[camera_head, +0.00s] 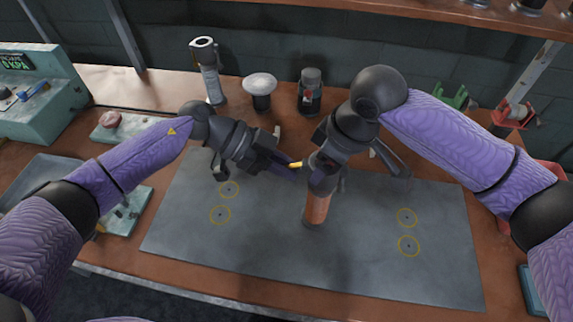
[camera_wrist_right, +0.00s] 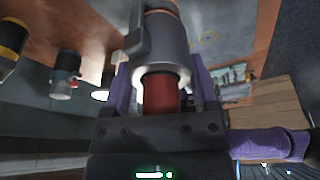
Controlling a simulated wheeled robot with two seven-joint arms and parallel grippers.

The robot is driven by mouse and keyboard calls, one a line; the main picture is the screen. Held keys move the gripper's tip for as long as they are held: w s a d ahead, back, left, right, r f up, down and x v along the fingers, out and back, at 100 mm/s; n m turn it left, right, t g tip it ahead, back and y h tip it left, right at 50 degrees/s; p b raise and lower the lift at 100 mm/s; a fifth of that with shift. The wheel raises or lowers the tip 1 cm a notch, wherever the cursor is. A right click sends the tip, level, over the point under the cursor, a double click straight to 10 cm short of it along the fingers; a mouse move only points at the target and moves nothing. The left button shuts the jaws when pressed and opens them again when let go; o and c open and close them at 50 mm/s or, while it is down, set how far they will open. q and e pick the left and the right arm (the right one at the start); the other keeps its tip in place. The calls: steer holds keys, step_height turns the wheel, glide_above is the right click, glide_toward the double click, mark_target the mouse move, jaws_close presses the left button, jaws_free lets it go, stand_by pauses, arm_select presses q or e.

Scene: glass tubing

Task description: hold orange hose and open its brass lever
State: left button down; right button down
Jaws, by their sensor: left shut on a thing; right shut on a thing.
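The orange hose (camera_head: 317,207) stands near the middle of the grey mat, its orange part below a dark grey fitting. My right gripper (camera_head: 325,172) comes down from above and is shut around the upper fitting. In the right wrist view its purple fingers (camera_wrist_right: 163,80) flank a grey collar and a red section of the hose (camera_wrist_right: 160,95). The brass lever (camera_head: 296,165) shows as a small yellow piece on the left side of the fitting. My left gripper (camera_head: 289,163) reaches in from the left, shut at the lever; its fingertips partly hide it.
The grey mat (camera_head: 400,270) with yellow ring marks is otherwise clear. Behind it stand a metal cylinder (camera_head: 208,75), a white-topped knob (camera_head: 260,88) and a dark jar (camera_head: 310,92). A teal machine (camera_head: 35,100) is at left; a green clamp (camera_head: 452,97) is at back right.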

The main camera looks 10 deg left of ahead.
arm_select(q)
steer(key=y, duration=0.1)
steer(key=r+y, duration=0.1)
steer(key=y, duration=0.1)
steer(key=shift+a, duration=0.15)
steer(key=shift+r+y, duration=0.3)
steer(key=shift+y, duration=0.8)
steer(key=shift+r+y, duration=0.3)
steer(key=shift+y, duration=0.8)
arm_select(e)
steer(key=shift+s+a, duration=0.1)
arm_select(q)
steer(key=c, duration=0.6)
jaws_free()
steer(key=shift+c, duration=0.2)
steer(key=shift+r, duration=0.15)
steer(key=v, duration=1.1)
steer(key=shift+r, duration=0.45)
